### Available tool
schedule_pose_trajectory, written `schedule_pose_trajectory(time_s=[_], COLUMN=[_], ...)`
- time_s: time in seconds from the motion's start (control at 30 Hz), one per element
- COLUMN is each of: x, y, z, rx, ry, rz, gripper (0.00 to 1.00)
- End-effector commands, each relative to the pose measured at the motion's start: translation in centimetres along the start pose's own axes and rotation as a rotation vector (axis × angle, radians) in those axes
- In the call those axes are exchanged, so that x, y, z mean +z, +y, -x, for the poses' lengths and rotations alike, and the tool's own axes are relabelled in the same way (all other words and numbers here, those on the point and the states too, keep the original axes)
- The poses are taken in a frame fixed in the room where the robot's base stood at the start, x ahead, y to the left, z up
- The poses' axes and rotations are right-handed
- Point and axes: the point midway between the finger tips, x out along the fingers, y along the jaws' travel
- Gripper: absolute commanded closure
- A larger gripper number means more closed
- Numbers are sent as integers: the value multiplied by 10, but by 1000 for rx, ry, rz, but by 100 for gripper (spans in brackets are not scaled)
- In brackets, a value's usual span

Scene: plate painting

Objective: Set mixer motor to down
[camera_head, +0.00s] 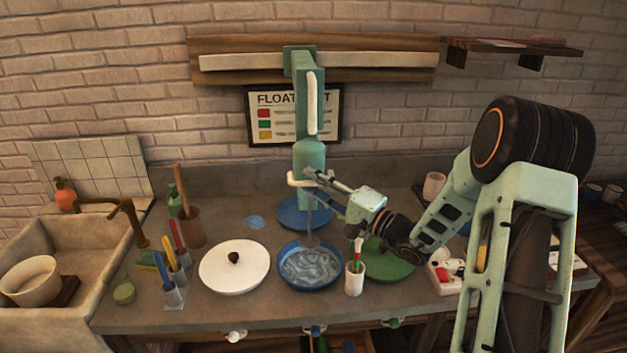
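The mixer motor (311,155) is a green body hanging from a green bracket (301,62) on the wall rail, with a long white bar on its upper front. A white handle (293,180) sticks out near its lower end. A thin rod with a grey disc (310,241) hangs below, at the far side of a blue bowl (298,283) of swirled grey-blue liquid. My gripper (312,178) reaches in from the right, its fingertips at the handle's right side. I cannot tell whether they touch or clasp it.
A white lid (234,267) lies left of the bowl. A white cup of brushes (354,278) and a green disc (388,262) are to its right, below my arm. A blue disc (304,213) lies behind. A sink (70,255) is at far left.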

Motion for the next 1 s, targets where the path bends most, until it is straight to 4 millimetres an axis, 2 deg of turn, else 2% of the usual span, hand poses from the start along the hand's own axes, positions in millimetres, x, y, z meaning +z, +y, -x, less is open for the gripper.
schedule_pose_trajectory(time_s=[0.27, 0.53, 1.0], x=[0, 0, 0], y=[0, 0, 2], z=[-2, -2, -1], rx=[0, 0, 0], ry=[0, -1, -1], rz=[0, 0, 0], gripper=[72, 100, 100])
